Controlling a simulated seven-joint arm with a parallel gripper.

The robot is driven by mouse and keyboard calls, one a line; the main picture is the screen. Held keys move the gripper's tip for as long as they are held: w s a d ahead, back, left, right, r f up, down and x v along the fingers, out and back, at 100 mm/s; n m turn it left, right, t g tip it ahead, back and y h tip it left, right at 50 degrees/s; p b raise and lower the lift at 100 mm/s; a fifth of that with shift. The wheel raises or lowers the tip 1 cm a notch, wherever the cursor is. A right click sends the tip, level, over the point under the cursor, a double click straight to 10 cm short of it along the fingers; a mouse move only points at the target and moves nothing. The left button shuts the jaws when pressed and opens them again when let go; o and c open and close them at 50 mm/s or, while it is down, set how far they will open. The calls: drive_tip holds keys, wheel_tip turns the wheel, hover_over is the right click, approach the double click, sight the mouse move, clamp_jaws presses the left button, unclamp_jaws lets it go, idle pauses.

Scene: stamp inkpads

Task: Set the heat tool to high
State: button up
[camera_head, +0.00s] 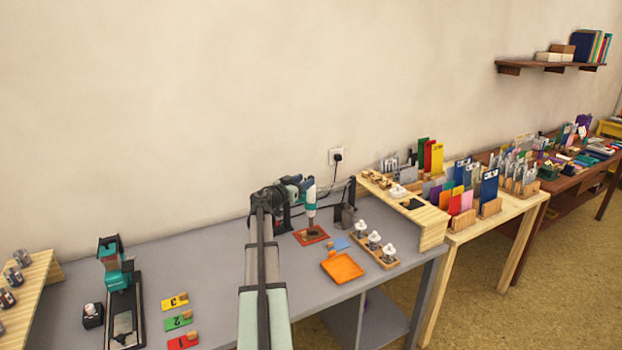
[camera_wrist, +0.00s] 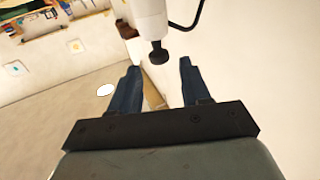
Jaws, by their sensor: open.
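The heat tool (camera_head: 310,191), teal and white, hangs nozzle down above a red square mat (camera_head: 311,235) on the grey table. In the wrist view its white body and dark round tip (camera_wrist: 155,50) come down from the top edge. The setting switch cannot be made out. My gripper (camera_head: 291,186) is at the upper left side of the tool, partly hidden by my arm. In the wrist view my gripper (camera_wrist: 159,66) has its two dark blue fingers wide apart, with nothing held between them. The tool's tip shows ahead, between the finger lines; contact cannot be told.
On the grey table (camera_head: 215,255), an orange tray (camera_head: 342,267) and a wooden holder with white-knobbed pieces (camera_head: 374,246) are right of my arm.

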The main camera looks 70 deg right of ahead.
drive_tip(key=shift+x, duration=2.45)
clamp_jaws()
